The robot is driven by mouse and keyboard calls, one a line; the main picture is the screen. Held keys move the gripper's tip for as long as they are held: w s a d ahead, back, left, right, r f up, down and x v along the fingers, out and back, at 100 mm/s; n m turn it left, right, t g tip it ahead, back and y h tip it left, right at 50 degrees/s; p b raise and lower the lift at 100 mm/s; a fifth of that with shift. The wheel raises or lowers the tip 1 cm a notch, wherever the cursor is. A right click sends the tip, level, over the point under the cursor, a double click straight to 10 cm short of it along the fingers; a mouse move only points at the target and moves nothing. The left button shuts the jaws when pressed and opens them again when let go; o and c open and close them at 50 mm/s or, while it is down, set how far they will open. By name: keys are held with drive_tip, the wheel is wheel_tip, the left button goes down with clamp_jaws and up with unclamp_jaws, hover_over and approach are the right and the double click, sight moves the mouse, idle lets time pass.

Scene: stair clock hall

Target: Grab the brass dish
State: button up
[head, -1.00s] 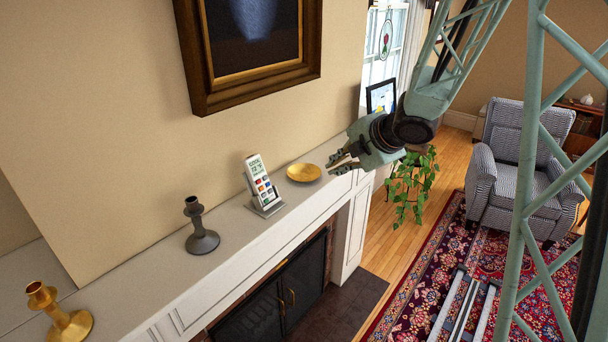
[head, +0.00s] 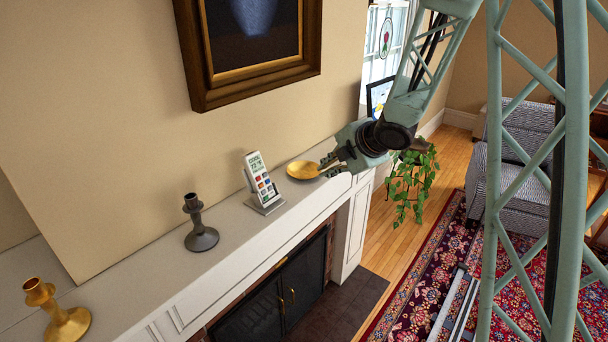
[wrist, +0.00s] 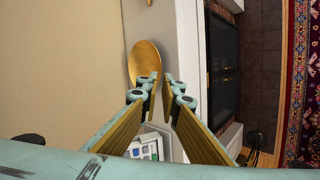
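The brass dish (head: 301,170) is a shallow round golden dish on the mantel (head: 235,228), right of the remote stand. My gripper (head: 326,166) comes from the right, its fingertips at the dish's right rim. In the wrist view, the dish (wrist: 143,60) lies just beyond the fingertips, mostly left of the gap. The left finger covers a little of its lower edge. The fingers (wrist: 161,82) are apart with a narrow gap. I cannot tell whether either finger touches the rim.
A white remote in its stand (head: 263,186) is close left of the dish. A dark candlestick (head: 201,230) and a brass candlestick (head: 62,318) stand farther left. The wall and framed picture (head: 250,45) are behind. A plant (head: 408,180) is beyond the mantel's right end.

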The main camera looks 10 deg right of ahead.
sight(315, 183)
drive_tip(key=shift+x, duration=1.35)
drive_tip(key=shift+x, duration=2.6)
drive_tip(key=shift+a+r, duration=0.1)
drive_tip(key=shift+r, duration=0.05)
clamp_jaws()
wheel_tip(315, 183, up, 10)
drive_tip(key=p, duration=0.2)
